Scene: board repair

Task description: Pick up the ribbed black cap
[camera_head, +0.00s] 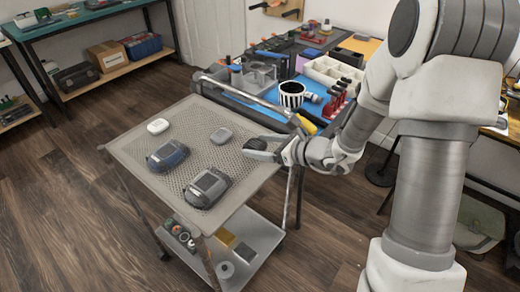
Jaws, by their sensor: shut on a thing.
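My gripper (264,147) reaches in from the right over the right side of the mesh-topped trolley (128,136). It is shut on a small dark, rounded thing (254,143), which appears to be the ribbed black cap. The cap sits at the fingertips and seems to be above the trolley top. Its ribs are too small to make out, and the fingers hide part of it.
On the trolley top lie a white rounded piece (158,126), a grey rounded piece (221,136) and two dark devices (168,155) (207,188). A crowded workbench with a blue mat (262,113) and a striped cylinder (291,94) stands behind. The trolley's front left corner is clear.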

